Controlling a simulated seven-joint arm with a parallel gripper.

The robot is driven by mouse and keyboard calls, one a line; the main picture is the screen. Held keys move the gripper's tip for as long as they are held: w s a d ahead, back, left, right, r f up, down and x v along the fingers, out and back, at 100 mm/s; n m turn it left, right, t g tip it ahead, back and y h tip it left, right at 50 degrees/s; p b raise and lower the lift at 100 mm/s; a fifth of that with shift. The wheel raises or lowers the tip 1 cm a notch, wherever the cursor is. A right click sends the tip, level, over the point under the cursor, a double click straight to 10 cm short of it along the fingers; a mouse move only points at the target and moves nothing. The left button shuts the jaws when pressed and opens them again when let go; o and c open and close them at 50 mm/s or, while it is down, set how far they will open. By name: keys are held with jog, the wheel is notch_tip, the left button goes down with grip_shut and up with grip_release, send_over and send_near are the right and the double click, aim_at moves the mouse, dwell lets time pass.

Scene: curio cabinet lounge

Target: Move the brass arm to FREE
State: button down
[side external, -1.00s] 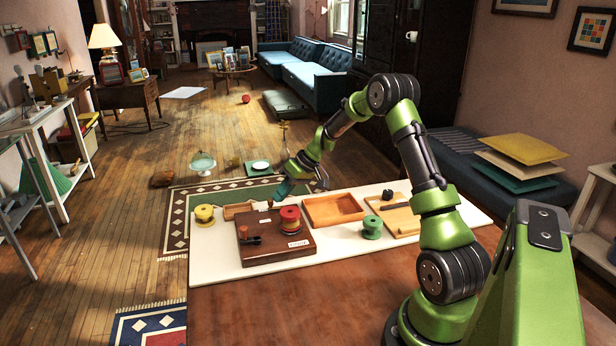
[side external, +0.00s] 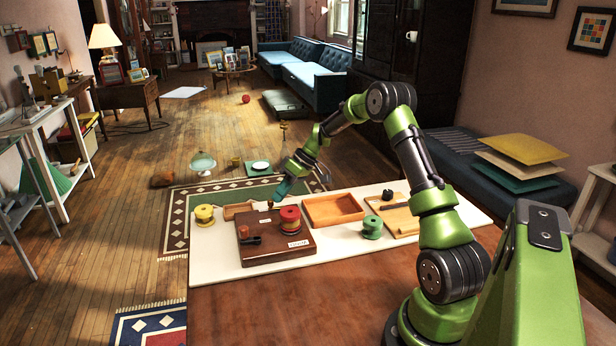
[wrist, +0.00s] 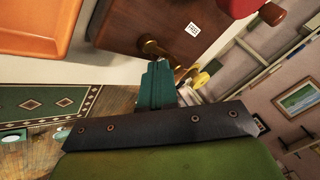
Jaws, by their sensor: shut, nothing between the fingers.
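The brown wooden block (side external: 258,252) lies on the white board, with a red spool (side external: 290,216) standing on it. Small white labels are on its top; their words are too small to read for certain. In the wrist view the brass arm (wrist: 152,47) shows as a short golden piece on the block, near a white label (wrist: 193,29). My gripper (side external: 271,204) is at the far edge of the block. In the wrist view its teal fingers (wrist: 156,78) are shut and empty, their tips right by the brass arm; I cannot tell whether they touch it.
A yellow spool (side external: 204,214) stands left of the block and a green spool (side external: 372,227) right of it. An empty wooden tray (side external: 333,210) lies behind, with another wooden piece (side external: 400,222) farther right. A dark knobbed piece (side external: 249,237) sits on the block's left part.

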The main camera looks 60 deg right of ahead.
jog(key=n+g, duration=0.1)
jog(key=n, duration=0.1)
jog(key=n+g+y, duration=0.1)
jog(key=n, duration=0.1)
jog(key=a+n+g, duration=0.1)
jog(key=n, duration=0.1)
jog(key=shift+w+n+g+y, duration=0.2)
jog(key=shift+n+g+y, duration=0.2)
jog(key=shift+a, duration=0.2)
dwell(0.6)
jog(key=shift+s+d, duration=0.1)
dwell(1.0)
jog(key=shift+s+d, duration=0.45)
jog(key=shift+s, duration=0.15)
jog(key=v, duration=1.2)
